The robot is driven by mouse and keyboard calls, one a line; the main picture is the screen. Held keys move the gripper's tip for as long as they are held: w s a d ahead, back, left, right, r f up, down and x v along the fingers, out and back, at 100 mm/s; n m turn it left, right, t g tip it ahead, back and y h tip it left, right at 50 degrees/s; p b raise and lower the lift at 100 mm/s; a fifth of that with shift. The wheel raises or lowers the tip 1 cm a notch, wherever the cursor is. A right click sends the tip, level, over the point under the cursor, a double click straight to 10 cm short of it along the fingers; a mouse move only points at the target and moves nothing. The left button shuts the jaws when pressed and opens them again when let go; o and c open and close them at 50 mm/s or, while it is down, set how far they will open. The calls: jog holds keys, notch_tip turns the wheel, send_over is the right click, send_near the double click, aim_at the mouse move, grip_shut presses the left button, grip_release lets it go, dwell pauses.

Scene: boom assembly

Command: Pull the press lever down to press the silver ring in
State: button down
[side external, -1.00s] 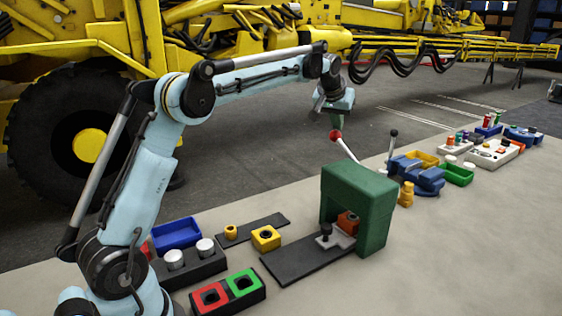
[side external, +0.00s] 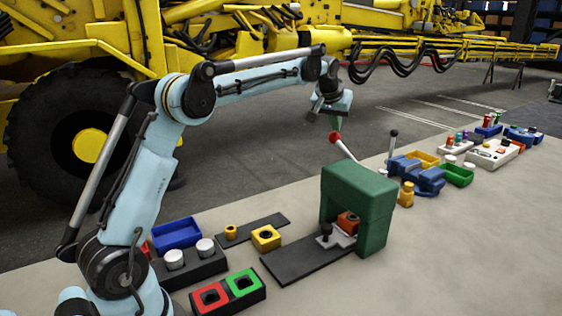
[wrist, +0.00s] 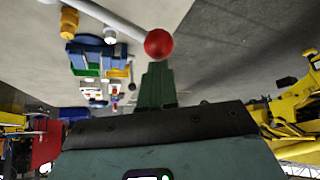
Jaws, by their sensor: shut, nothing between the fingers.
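The green press (side external: 372,190) stands on the grey surface. Its pale lever rises up and left behind it to a red knob (side external: 335,137). My gripper (side external: 337,124) is shut and empty, fingers down, just above the knob in the side view. In the wrist view, the red knob (wrist: 158,43) lies just beyond the shut green fingertips (wrist: 157,72). I cannot tell whether they touch. Under the arch are an orange block (side external: 348,222) and a pale plate (side external: 343,239) with a black knob. I cannot make out the silver ring.
A dark rail (side external: 295,262) runs out of the press. A second lever with a black knob (side external: 394,133) and a yellow part (side external: 406,194) stand behind. A blue vise-like part (side external: 425,180) and a green tray (side external: 456,174) lie farther right.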

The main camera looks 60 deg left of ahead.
aim_at(338, 143)
jog(key=shift+d+r, duration=0.45)
jog(key=shift+r, duration=0.3)
jog(key=shift+d+r, duration=0.45)
jog(key=shift+r, duration=2.75)
jog(key=s+d+f+m+t+h, duration=0.1)
jog(key=s+d+f+m+h, duration=0.15)
jog(key=s+d, duration=0.95)
jog(key=s+d+f+m, duration=0.1)
jog(key=s+d+f, duration=0.1)
jog(key=s+f, duration=0.5)
jog(key=s+d+f+m, duration=0.2)
jog(key=s+d+f, duration=0.1)
jog(key=s+f, duration=0.4)
jog(key=s+h, duration=0.1)
jog(key=s, duration=0.2)
jog(key=shift+d+f, duration=0.15)
jog(key=shift+d, duration=0.2)
